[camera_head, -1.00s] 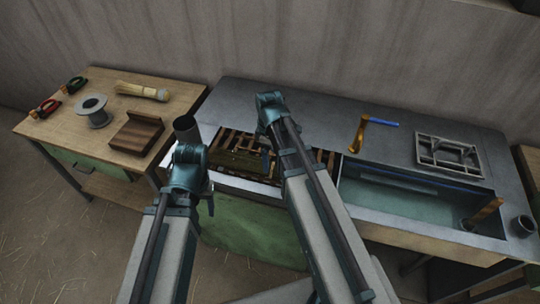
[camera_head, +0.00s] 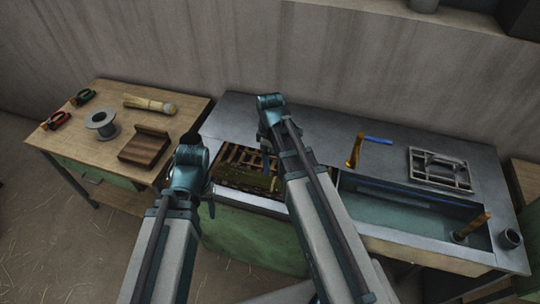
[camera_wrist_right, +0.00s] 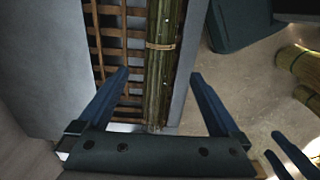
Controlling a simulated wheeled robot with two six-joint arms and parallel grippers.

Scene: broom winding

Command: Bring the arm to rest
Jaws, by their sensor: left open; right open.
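My right arm reaches over the grey bench in the head view, its gripper (camera_head: 266,150) mostly hidden behind its wrist. The right wrist view shows its two dark blue fingers (camera_wrist_right: 160,105) wide apart, with nothing between them. Below them a bundle of green stalks (camera_wrist_right: 160,60), tied with a tan band, lies by a slatted rack (camera_wrist_right: 108,45); it also shows in the head view (camera_head: 245,182). My left gripper (camera_head: 211,192) hangs left of the right arm, its fingers largely hidden by its wrist. Two blue fingers also show at the right wrist view's lower right.
A wooden table (camera_head: 75,148) at left holds a spool (camera_head: 101,124), brush (camera_head: 150,104), wooden block (camera_head: 145,147) and two pliers.

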